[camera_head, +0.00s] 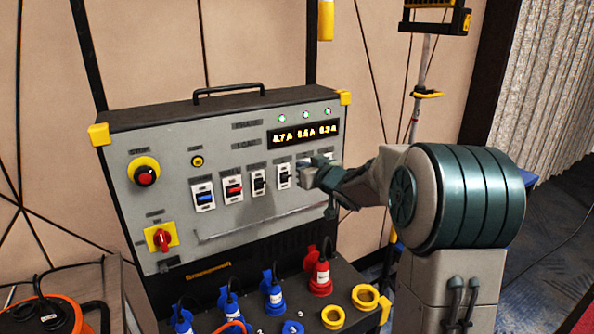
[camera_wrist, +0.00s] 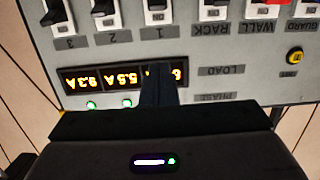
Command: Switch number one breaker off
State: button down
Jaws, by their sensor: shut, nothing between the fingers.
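The number one breaker (camera_head: 284,176) is a black toggle on a white plate, fourth from the left in the panel's row. In the upside-down wrist view, the number one breaker (camera_wrist: 157,12) is at the top edge above the printed "1", partly cut off. I cannot tell its on or off position. My gripper (camera_head: 304,173) is just right of it in the head view, covering neighbouring breakers. In the wrist view my gripper (camera_wrist: 158,70) is shut, with its dark fingers in front of the amber display and below breaker one in the picture. No contact with the toggle is visible.
Breakers two (camera_wrist: 107,13) and three (camera_wrist: 55,12) sit on one side of breaker one, the rack breaker (camera_wrist: 214,10) on the other. A red rotary switch (camera_head: 162,239) and a red knob (camera_head: 145,176) are further left. Plugs and sockets (camera_head: 319,275) stand below.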

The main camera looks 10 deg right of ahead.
aim_at(282, 157)
jog(key=p+x, duration=0.1)
jog(key=x, duration=0.8)
jog(key=shift+w+a+f+p, duration=0.15)
jog(key=shift+w+p, duration=0.15)
jog(key=shift+s+d+f, duration=0.15)
jog(key=shift+s+f, duration=0.2)
jog(key=shift+f, duration=0.2)
jog(key=shift+s+d+f, duration=0.15)
jog(key=shift+s+f, duration=0.25)
jog(key=shift+f, duration=0.2)
jog(key=shift+s+d+f, duration=0.1)
jog(key=shift+s+f, duration=0.15)
jog(key=shift+f, duration=0.25)
jog(key=shift+f+b, duration=0.2)
jog(key=shift+b, duration=0.35)
